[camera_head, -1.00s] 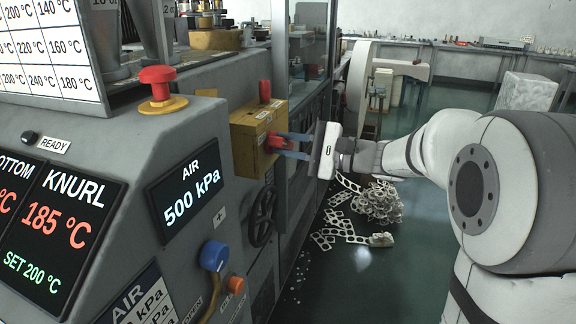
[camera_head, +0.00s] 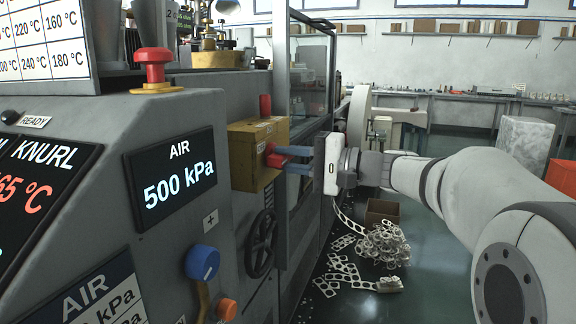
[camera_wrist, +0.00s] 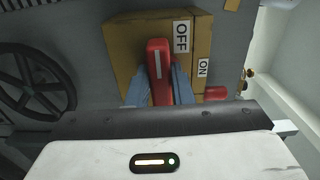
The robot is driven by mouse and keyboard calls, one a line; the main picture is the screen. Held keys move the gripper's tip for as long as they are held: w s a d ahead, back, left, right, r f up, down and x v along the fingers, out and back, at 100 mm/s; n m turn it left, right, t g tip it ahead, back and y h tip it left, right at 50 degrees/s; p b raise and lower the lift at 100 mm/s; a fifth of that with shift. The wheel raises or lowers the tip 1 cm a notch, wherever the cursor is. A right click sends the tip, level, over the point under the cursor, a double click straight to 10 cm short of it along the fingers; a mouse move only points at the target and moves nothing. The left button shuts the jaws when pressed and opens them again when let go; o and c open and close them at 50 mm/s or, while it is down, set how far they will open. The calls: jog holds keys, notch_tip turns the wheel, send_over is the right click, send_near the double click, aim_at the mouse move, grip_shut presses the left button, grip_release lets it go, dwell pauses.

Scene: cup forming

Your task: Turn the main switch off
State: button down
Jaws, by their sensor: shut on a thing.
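The main switch is a yellow box (camera_head: 243,160) on the side of the grey machine, with a red handle (camera_head: 273,157) on its front. My gripper (camera_head: 288,160) reaches in from the right. Its two blue-grey fingers are shut on the red handle. In the wrist view the handle (camera_wrist: 158,58) stands between the fingers, one on each side. An OFF label (camera_wrist: 181,38) and a smaller ON label (camera_wrist: 203,68) are on the box beside it. The handle's exact angle to the labels is hard to tell.
A red post (camera_head: 265,105) stands on top of the box. A black handwheel (camera_head: 262,243) is below it, and a blue knob (camera_head: 202,262) is lower left. A red mushroom button (camera_head: 154,66) is on the panel. Scrap metal strips (camera_head: 383,245) lie on the floor.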

dwell(0.3)
jog(key=c, duration=1.3)
grip_release()
jog(key=p+v, duration=0.1)
jog(key=v, duration=0.6)
jog(key=shift+s+d, duration=0.1)
jog(key=shift+d, duration=0.3)
jog(key=shift+p, duration=0.35)
